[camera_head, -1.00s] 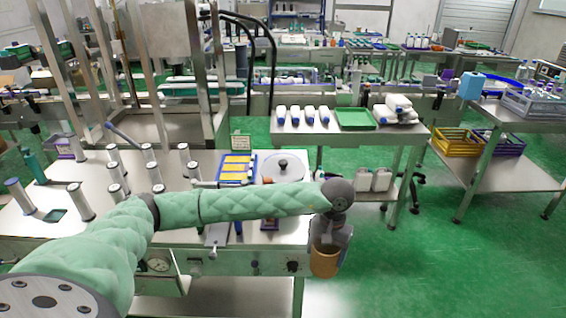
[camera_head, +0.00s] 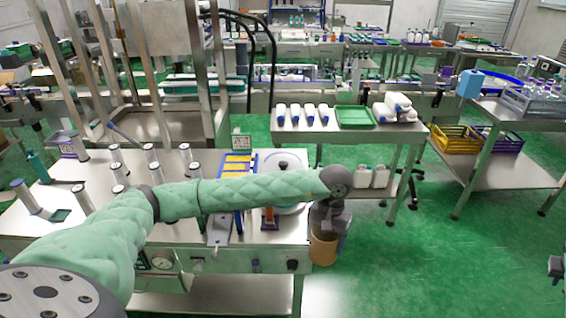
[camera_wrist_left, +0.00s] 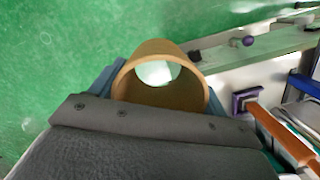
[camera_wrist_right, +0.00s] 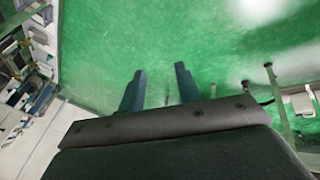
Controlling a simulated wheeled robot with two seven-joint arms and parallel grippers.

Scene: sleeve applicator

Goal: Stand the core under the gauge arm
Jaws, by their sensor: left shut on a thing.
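The core is a brown cardboard tube (camera_head: 323,250), open-ended and hollow. My left gripper (camera_head: 326,232) is shut on it and holds it off the bench's front right corner, above the green floor. In the left wrist view the core (camera_wrist_left: 160,88) sits between the fingers, its open end facing the camera. An orange post with a purple base (camera_wrist_left: 247,102) stands on the bench beside it; the post (camera_head: 269,216) is partly behind my left arm in the head view. I cannot tell which part is the gauge arm. My right gripper (camera_wrist_right: 160,88) is open and empty over the floor.
The steel bench (camera_head: 200,262) carries several white rolls at left, a blue-and-yellow tray (camera_head: 236,166) and a round plate (camera_head: 284,164). A cart with bottles and a green tray (camera_head: 355,116) stands behind. The floor to the right is open.

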